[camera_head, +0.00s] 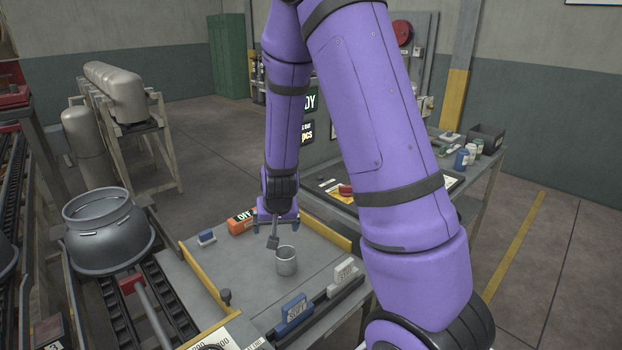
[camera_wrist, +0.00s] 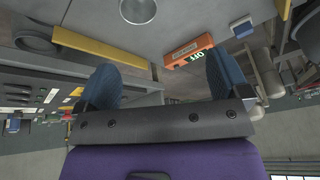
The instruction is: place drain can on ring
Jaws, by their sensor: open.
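A grey, open-topped can (camera_head: 286,262) stands upright on the grey bench top (camera_head: 250,285); I take it for the drain can. In the wrist view its round mouth (camera_wrist: 138,10) is cut by the top edge. My gripper (camera_head: 276,224) hangs above and behind the can, apart from it. In the wrist view its two blue finger pads (camera_wrist: 165,85) are wide apart with nothing between them. A small grey block on a stem (camera_head: 272,242) shows just below the gripper; I cannot tell what it belongs to. I cannot clearly identify the ring.
An orange box (camera_head: 240,222) and a small blue block (camera_head: 207,238) lie at the back. Yellow edging (camera_head: 205,278) borders the bench. Blue (camera_head: 294,312) and white (camera_head: 343,270) labelled blocks stand in front. A large metal vessel (camera_head: 108,235) is at left.

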